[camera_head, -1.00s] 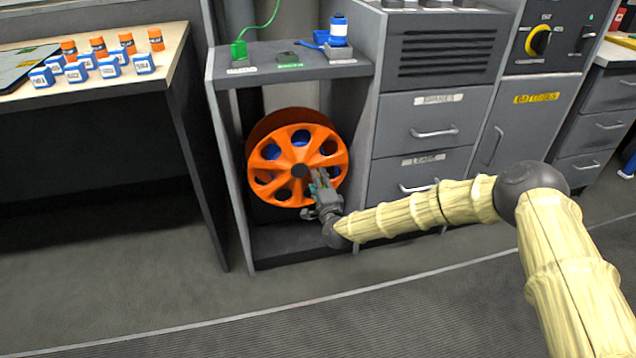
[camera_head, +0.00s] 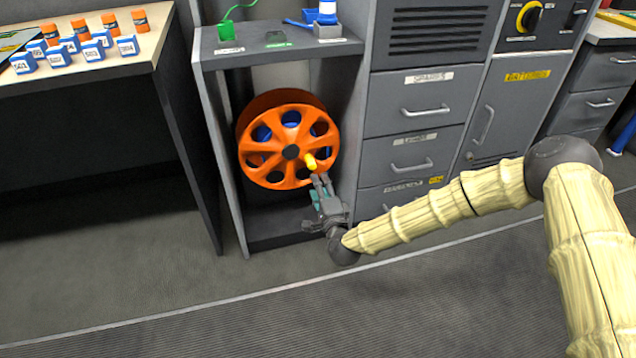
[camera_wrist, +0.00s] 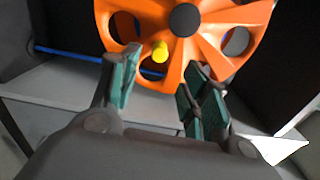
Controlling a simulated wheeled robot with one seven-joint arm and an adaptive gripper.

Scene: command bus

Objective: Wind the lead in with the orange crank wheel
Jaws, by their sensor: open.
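The orange crank wheel (camera_head: 268,166) stands upright in the open bay of the grey cabinet. It has a dark hub and round openings, with blue showing behind them. A yellow handle knob (camera_head: 310,162) sticks out near its lower right rim. My gripper (camera_head: 320,186) is open and empty just below and in front of the knob. In the wrist view, the wheel (camera_wrist: 213,40) fills the top, and the yellow knob (camera_wrist: 160,52) sits ahead of my green-padded fingers (camera_wrist: 160,90), nearer the left one. No finger appears to touch it. The blue lead (camera_wrist: 68,54) shows behind the wheel.
The bay's shelf (camera_head: 250,57) above holds a green plug (camera_head: 226,30) and a blue-and-white item (camera_head: 327,15). Drawers (camera_head: 411,160) stand close on the right. A table (camera_head: 110,73) with small boxes is on the left. The floor in front is clear.

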